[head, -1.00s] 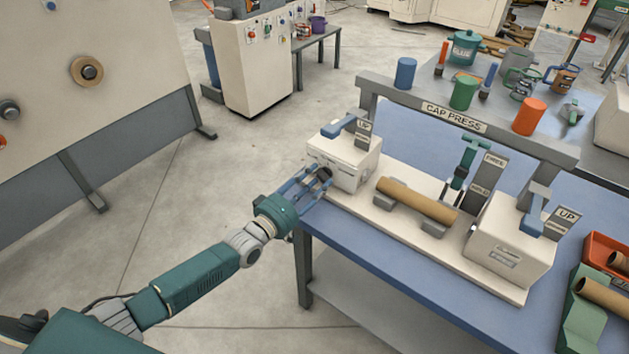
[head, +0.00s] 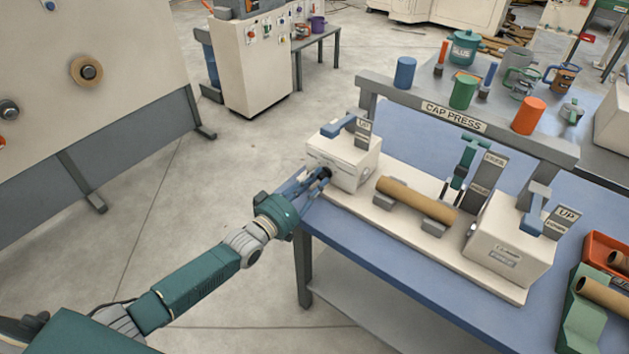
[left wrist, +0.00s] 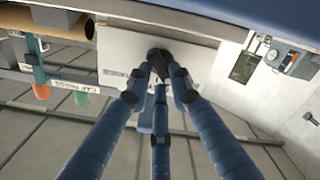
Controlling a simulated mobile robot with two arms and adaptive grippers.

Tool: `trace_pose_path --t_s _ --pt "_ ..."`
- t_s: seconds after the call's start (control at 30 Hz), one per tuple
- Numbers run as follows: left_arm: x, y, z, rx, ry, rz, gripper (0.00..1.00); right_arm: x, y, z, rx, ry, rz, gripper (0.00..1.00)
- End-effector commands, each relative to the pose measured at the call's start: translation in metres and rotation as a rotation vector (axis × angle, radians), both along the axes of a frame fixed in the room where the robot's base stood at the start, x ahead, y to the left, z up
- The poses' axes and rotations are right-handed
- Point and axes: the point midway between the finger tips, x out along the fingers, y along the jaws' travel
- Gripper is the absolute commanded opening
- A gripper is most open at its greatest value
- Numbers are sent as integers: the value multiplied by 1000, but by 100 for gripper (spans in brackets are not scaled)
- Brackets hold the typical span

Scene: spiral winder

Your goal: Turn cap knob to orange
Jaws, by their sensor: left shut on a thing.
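The cap press (head: 452,118) stands on a blue table, with a cream box at each end of its base. The dark cap knob (head: 326,172) is on the left face of the left box (head: 357,171). My left gripper (head: 322,176) is at that face, its blue fingers shut around the knob and hiding most of it. In the left wrist view, the fingers meet on the dark knob (left wrist: 160,60) against the cream box (left wrist: 120,45). I cannot read which colour the knob points to. My right gripper is not in view.
A cardboard tube (head: 417,200) rests on supports between the two boxes. A green holder (head: 583,318) and an orange bin (head: 605,248) are at the right. Open floor lies left of the table.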

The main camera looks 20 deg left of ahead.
Motion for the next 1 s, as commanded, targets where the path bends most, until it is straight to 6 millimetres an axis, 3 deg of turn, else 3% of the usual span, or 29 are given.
trace_pose_path --t_s 1.0 --pt "-3 -7 -5 910 -329 0 0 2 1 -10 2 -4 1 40"
